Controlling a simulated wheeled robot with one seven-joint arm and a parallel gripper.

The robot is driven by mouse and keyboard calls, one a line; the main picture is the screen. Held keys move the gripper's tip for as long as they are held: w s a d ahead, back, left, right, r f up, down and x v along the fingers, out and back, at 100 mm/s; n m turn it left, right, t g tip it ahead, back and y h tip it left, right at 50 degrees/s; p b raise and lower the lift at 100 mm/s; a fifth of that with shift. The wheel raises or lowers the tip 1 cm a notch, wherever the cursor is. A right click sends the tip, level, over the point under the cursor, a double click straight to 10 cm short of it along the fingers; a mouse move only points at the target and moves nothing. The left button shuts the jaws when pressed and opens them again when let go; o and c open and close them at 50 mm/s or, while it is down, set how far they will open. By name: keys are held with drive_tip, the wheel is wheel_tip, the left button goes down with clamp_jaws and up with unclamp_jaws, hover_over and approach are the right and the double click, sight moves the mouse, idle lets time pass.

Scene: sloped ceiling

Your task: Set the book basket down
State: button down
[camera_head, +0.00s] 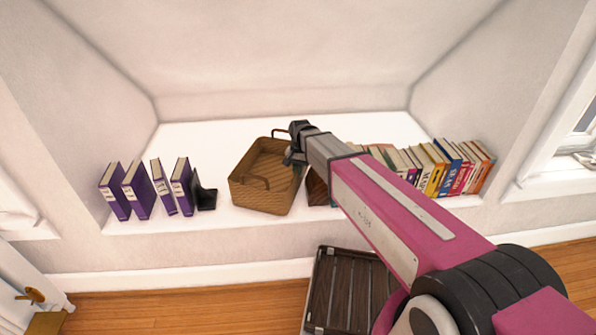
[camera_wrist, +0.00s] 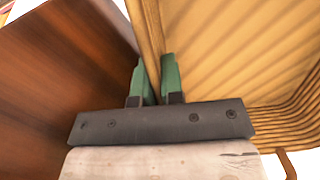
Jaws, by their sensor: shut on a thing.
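The book basket (camera_head: 262,188) is a tan woven basket with raised handles, upright at the white ledge in the middle of the head view. No book shows inside it. My gripper (camera_head: 296,155) is at the basket's right side. In the wrist view my gripper's green fingers (camera_wrist: 159,80) are shut on the basket's wall, one finger on each side of it. The basket's ribbed inside (camera_wrist: 235,50) fills the right of that view. I cannot tell whether the basket's bottom touches the ledge.
Purple books (camera_head: 138,190) and a black bookend (camera_head: 204,192) stand left of the basket. A brown wooden piece (camera_head: 317,190) is close on its right, also in the wrist view (camera_wrist: 65,80). Colourful books (camera_head: 455,168) stand further right. The ledge (camera_head: 225,140) is bare behind the basket. A dark slatted crate (camera_head: 340,290) is on the floor.

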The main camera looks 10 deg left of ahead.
drive_tip(key=c, duration=1.2)
unclamp_jaws()
drive_tip(key=shift+f, duration=0.1)
drive_tip(key=shift+c, duration=0.2)
drive_tip(key=r, duration=0.4)
drive_tip(key=w+r, duration=0.1)
drive_tip(key=r, duration=0.7)
drive_tip(key=shift+w+d, duration=0.1)
drive_tip(key=shift+w, duration=0.3)
